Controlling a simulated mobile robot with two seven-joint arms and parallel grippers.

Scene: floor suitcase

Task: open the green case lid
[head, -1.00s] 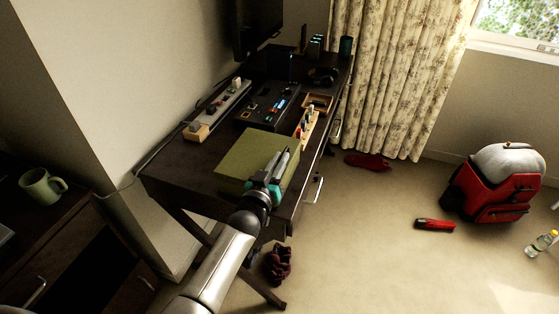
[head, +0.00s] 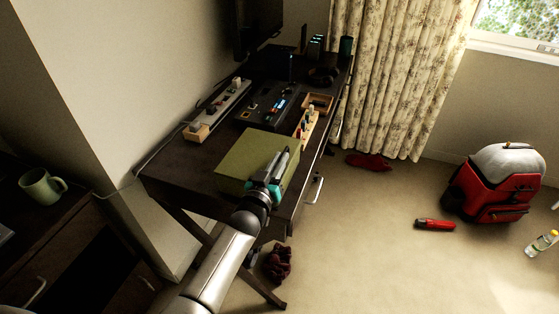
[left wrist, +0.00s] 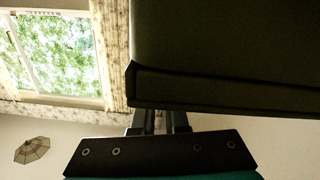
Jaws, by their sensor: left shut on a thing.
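The green case (head: 250,152) sits on the near end of the dark desk, and its lid is down. My left gripper (head: 282,160) is at the case's right front edge, with its fingers close together and shut on the lid's edge. In the left wrist view the case (left wrist: 225,60) fills the upper right as a dark shape. The gripper's fingers (left wrist: 160,122) meet its lower edge there, and their tips are partly hidden behind it. My right gripper is not in view.
The dark desk (head: 180,163) also holds a power strip (head: 218,108), a dark device (head: 270,105) and a small rack (head: 307,125). A red backpack (head: 490,190) and a red tool (head: 435,224) are on the floor. Floor right of the desk is mostly clear.

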